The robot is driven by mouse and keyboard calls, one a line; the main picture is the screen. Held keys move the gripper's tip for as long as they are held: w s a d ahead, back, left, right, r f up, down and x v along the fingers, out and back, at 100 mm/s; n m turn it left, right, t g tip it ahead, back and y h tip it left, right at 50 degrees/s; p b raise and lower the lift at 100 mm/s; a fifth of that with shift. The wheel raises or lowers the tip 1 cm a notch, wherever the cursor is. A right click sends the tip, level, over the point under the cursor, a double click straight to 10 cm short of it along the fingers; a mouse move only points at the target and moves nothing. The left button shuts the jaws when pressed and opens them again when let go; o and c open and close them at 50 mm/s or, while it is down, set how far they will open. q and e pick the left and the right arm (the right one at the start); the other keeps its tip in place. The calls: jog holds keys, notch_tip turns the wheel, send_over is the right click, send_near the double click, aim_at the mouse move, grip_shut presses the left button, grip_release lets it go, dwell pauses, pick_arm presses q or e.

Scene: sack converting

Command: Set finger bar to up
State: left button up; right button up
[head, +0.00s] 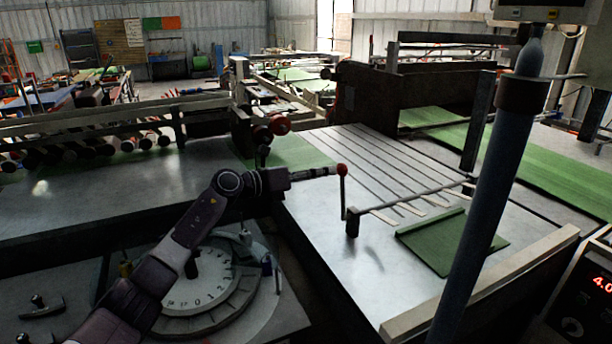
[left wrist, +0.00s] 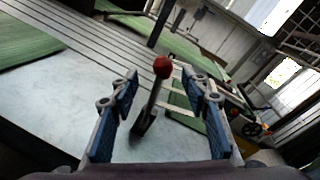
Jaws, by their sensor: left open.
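The finger bar (head: 415,195) is a thin dark rod across the slatted table, with pale flat fingers (head: 410,209) under it. At its left end a lever (head: 343,198) with a red knob (head: 342,169) stands about upright. My left gripper (head: 326,172) reaches in from the left, close to the knob. In the left wrist view the open jaws (left wrist: 162,80) have the red knob (left wrist: 162,67) and dark shaft (left wrist: 150,103) between them, with gaps on both sides. I cannot tell how far the knob lies beyond the fingertips. My right gripper is not in view.
A green sheet (head: 452,241) lies on the metal table right of the lever. A blue-grey post (head: 490,195) rises in the right foreground. A round numbered dial (head: 200,290) sits below my left arm. Red-ended rollers (head: 279,124) stand behind the gripper.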

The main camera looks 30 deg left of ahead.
pick_arm(q)
jog(key=shift+v, duration=2.2)
